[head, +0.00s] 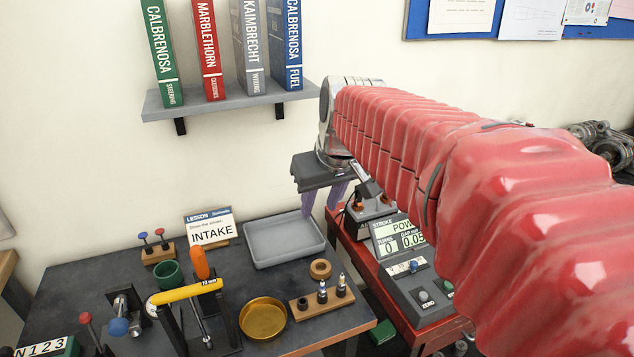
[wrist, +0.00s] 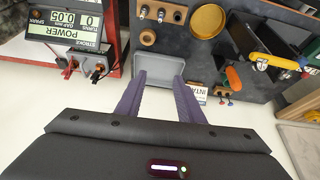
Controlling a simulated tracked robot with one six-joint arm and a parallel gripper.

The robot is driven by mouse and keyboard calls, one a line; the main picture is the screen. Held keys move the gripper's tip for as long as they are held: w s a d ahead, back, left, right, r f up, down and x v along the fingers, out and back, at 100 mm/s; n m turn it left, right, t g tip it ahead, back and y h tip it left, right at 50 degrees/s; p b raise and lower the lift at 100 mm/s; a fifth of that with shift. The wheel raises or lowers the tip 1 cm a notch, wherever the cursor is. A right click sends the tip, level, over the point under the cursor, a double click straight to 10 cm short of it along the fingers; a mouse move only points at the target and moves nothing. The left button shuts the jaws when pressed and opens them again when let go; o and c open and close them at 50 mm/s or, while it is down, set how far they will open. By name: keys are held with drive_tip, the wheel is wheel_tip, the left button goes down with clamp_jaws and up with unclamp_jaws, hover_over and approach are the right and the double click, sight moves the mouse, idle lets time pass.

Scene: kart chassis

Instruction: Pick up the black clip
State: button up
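In the head view I cannot clearly tell the black clip apart near my arm. My gripper (wrist: 160,76) has two purple fingers spread apart with nothing between them. In the head view my gripper (head: 320,205) hangs above the gap between the grey tray and the red cart. In the wrist view the black clip is left of both fingers and apart from them.
The red cart (head: 360,257) carries the meter unit (head: 395,240). A grey tray (head: 285,241) lies on the dark bench (head: 95,240). A gold dish (head: 263,318), a wooden block with plugs (head: 322,299) and a yellow-handled tool (head: 185,292) stand nearer. A shelf of binders (head: 230,101) is above.

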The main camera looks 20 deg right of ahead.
drive_tip(key=w+d+f, duration=0.2)
drive_tip(key=w+d, duration=0.5)
drive_tip(key=d, duration=0.4)
drive_tip(key=w+d+f, duration=0.1)
drive_tip(key=w+d, duration=0.7)
drive_tip(key=d, duration=0.4)
drive_tip(key=shift+w+d+f, duration=0.15)
drive_tip(key=shift+w+f, duration=0.15)
drive_tip(key=shift+f, duration=0.1)
drive_tip(key=shift+f+g, duration=0.1)
drive_tip(key=shift+g, duration=0.2)
hover_over(358, 198)
drive_tip(key=d, duration=0.1)
drive_tip(key=f, duration=0.7)
drive_tip(key=shift+s+d+f, duration=0.1)
drive_tip(key=shift+s+f, duration=0.2)
drive_tip(key=shift+f, duration=0.1)
drive_tip(key=shift+f, duration=0.1)
drive_tip(key=shift+x, duration=2.5)
drive_tip(key=shift+s+a, duration=0.1)
drive_tip(key=shift+a, duration=0.15)
drive_tip(key=shift+c, duration=0.4)
